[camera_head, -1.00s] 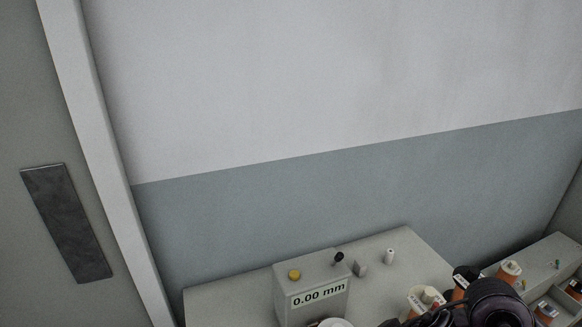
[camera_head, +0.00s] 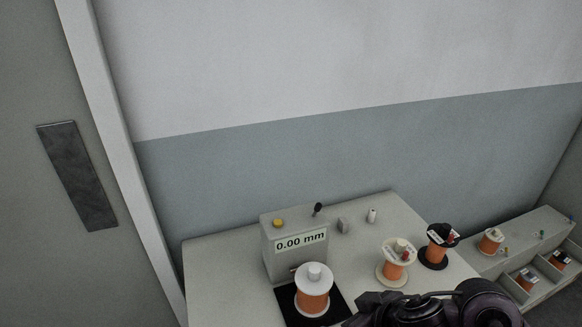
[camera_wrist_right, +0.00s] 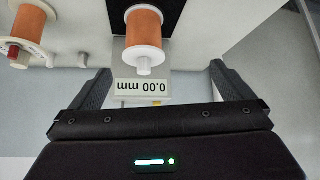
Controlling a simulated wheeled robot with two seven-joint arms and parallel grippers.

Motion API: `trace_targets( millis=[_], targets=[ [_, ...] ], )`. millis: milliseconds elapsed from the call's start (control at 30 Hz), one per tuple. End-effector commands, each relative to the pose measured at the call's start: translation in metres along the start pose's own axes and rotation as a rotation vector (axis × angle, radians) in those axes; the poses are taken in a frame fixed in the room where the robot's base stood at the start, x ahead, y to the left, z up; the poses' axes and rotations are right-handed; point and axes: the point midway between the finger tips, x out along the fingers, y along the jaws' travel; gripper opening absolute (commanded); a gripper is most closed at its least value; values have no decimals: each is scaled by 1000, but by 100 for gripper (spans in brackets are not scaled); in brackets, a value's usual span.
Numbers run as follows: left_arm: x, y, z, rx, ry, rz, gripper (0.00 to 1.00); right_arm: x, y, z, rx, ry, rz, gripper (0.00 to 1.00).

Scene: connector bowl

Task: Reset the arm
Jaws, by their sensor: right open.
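My right arm shows dark at the bottom right of the head view, reaching left over the table's front part. In the right wrist view my right gripper (camera_wrist_right: 160,68) has its two dark fingers wide apart, with nothing held between them. Beyond the fingers are an orange spool with white flanges (camera_wrist_right: 145,28) and a 0.00 mm display (camera_wrist_right: 143,87), upside down in this view. The same spool (camera_head: 313,292) stands upright on a black pad in front of the grey gauge box (camera_head: 295,250) in the head view. My left gripper is not in view.
Two more orange spools, one white-flanged (camera_head: 394,263) and one black-flanged (camera_head: 437,246), stand on the light table (camera_head: 225,262). A small white cylinder (camera_head: 371,215) is at the back. A compartment shelf (camera_head: 522,240) with spools is at the right. The table's left part is clear.

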Motion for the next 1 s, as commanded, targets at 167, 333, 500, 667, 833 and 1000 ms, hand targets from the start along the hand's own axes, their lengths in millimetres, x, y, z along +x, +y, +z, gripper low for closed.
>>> trace_targets(
  millis=[167,333,500,667,833,1000],
  targets=[
    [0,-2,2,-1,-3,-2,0,2,-15,-16,10,88,33,100],
    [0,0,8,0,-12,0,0,-1,-12,-19,68,119,124,100],
    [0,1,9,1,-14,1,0,-10,5,15,178,5,233,100],
    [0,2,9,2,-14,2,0,-20,12,62,267,-158,263,100],
    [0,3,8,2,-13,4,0,-34,8,115,353,-331,236,100],
    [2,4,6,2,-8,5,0,-10,6,151,379,-413,209,100]
  ],
)
